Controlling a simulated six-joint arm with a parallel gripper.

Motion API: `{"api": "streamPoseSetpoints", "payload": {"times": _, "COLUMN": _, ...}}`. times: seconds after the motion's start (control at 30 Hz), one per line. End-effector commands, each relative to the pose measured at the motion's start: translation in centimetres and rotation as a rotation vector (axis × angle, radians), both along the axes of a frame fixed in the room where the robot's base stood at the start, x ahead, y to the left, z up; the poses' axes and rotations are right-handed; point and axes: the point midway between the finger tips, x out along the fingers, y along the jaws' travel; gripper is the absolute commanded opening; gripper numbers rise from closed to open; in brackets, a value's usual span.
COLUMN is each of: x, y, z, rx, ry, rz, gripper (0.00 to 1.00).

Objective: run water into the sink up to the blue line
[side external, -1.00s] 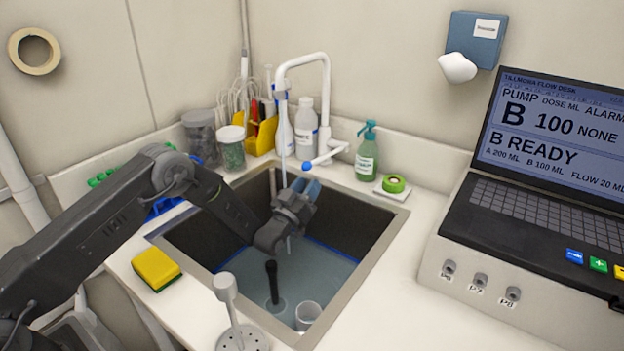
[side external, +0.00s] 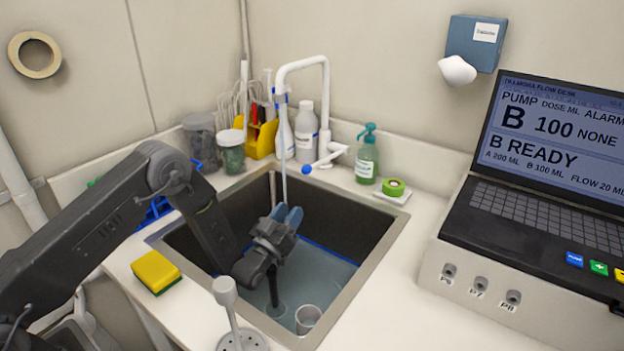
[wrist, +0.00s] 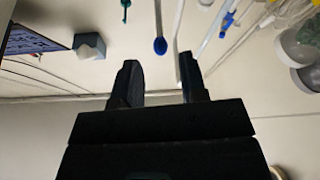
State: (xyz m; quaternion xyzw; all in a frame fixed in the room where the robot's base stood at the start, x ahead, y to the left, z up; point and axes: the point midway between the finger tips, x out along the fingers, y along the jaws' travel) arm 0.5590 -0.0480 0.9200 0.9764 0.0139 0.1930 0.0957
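The sink (side external: 377,262) holds water (side external: 325,278), whose surface lies close to the blue line (side external: 335,253) on the far wall; I cannot tell whether they meet exactly. The white tap (side external: 326,100) arches over the sink, and a thin pale stream (side external: 284,170) appears to fall from its spout. Its lever ends in a blue knob (side external: 306,169), also visible in the wrist view (wrist: 160,45). My gripper (side external: 287,213) is inside the sink opening, below the knob and apart from it. Its fingers stand apart and empty in the wrist view (wrist: 160,65). My arm hides the sink's left side.
A dark upright plug handle (side external: 273,285) and a clear cup (side external: 308,318) stand in the sink. A green soap bottle (side external: 367,155) and bottles (side external: 306,130) stand behind. The pump console (side external: 520,290) is right.

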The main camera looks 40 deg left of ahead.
Motion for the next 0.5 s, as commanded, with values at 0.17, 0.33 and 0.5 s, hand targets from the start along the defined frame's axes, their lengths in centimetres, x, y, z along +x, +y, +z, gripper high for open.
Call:
{"api": "streamPoseSetpoints", "payload": {"times": 0.17, "x": 0.1, "y": -0.5, "z": 3.2, "rx": -0.002, "ry": -0.002, "rz": 0.034, "gripper": 0.39}}
{"api": "streamPoseSetpoints", "payload": {"times": 0.33, "x": 1.4, "y": -0.3, "z": 3.8, "rx": -0.002, "ry": -0.004, "rz": 0.037, "gripper": 0.39}}
{"api": "streamPoseSetpoints", "payload": {"times": 0.5, "x": 4.3, "y": 0.0, "z": 5.0, "rx": -0.002, "ry": -0.006, "rz": 0.038, "gripper": 0.39}}
